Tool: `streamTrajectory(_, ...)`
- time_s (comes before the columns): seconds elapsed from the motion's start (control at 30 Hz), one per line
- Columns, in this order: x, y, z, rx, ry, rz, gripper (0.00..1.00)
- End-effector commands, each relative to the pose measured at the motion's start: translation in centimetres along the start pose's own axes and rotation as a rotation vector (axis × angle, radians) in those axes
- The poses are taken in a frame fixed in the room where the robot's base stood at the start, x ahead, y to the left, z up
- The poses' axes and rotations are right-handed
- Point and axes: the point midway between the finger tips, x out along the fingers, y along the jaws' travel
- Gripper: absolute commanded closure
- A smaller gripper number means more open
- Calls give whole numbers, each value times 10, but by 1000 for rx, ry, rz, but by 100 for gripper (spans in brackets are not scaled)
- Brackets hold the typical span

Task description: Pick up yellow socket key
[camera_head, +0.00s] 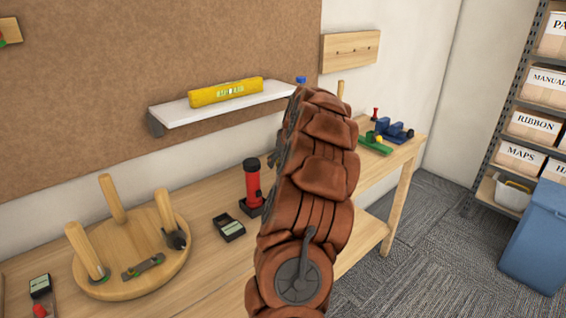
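I cannot make out a socket key for certain. A long yellow block with a printed label (226,92) lies on the white wall shelf. A small yellow spot (379,139) shows by the green and blue tools at the bench's far end, too small to identify. My brown segmented arm rises through the middle of the view and hides part of the bench and the shelf's right end. My gripper's fingers cannot be seen.
The wooden bench (205,205) holds a round board with upright pegs (130,275), a red and black cylinder (252,185) and a dark small box (229,228). The white shelf (180,113) juts from the wall. A blue bin (537,240) and shelving with boxes (530,125) stand right. Carpet (430,230) is clear.

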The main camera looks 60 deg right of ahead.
Motion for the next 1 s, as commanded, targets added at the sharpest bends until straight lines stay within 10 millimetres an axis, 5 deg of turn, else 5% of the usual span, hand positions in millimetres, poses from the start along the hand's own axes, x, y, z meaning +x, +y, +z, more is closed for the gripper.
streamTrajectory(0.13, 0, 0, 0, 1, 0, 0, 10)
streamTrajectory(1.0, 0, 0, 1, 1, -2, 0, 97)
